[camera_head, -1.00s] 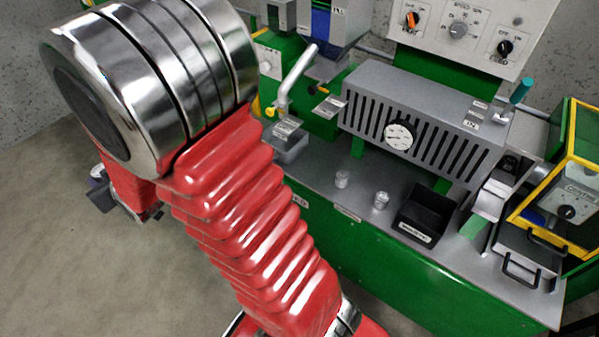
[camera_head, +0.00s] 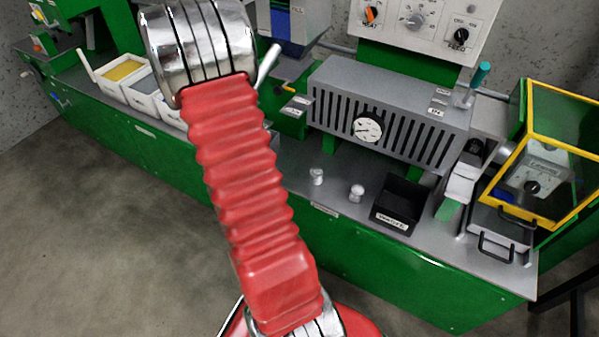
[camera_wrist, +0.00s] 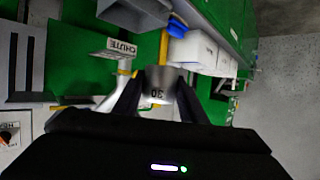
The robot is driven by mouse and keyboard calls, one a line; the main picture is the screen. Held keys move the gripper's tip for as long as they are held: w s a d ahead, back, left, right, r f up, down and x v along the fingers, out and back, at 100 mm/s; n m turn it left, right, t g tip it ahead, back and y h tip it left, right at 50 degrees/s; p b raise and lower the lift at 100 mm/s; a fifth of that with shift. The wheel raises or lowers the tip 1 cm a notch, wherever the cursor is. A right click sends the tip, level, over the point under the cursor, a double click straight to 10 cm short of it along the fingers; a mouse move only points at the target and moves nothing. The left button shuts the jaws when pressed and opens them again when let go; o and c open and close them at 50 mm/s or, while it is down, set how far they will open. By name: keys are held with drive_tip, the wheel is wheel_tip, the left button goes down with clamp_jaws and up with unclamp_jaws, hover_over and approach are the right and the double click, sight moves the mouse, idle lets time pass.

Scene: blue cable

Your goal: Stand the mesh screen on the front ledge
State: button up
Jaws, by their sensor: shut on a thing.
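In the wrist view my gripper (camera_wrist: 158,80) is shut on a small grey piece (camera_wrist: 158,86) marked "30", which looks like the mesh screen. Its mesh cannot be made out, and its lower part is hidden by my gripper. In the head view my gripper and the held piece are out of sight behind my red arm. The grey worktop (camera_head: 335,205) runs along the front of the green bench; I cannot tell which part is the front ledge.
A grey slotted housing with a gauge (camera_head: 367,127) stands on the bench. Two small pale pieces (camera_head: 357,192), a black bin (camera_head: 401,201) and a yellow-framed box (camera_head: 545,160) sit to the right. White bins (camera_head: 122,77) stand at left. Floor at lower left is clear.

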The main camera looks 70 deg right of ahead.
drive_tip(key=s+d+f+m+g+h, duration=0.1)
drive_tip(key=s+d+f+m+g, duration=0.15)
drive_tip(key=s+d, duration=0.35)
drive_tip(key=s+d+f+m+g+h, duration=0.1)
drive_tip(key=s+d+m+g, duration=0.2)
drive_tip(key=s, duration=0.6)
drive_tip(key=m+g, duration=0.5)
drive_tip(key=g, duration=0.1)
hover_over(335, 189)
wheel_tip(335, 189, down, 6)
drive_tip(key=shift+f, duration=0.65)
drive_tip(key=shift+f, duration=0.15)
drive_tip(key=shift+f, duration=2.8)
drive_tip(key=shift+f, duration=0.1)
drive_tip(key=shift+f, duration=1.95)
drive_tip(key=shift+f, duration=0.1)
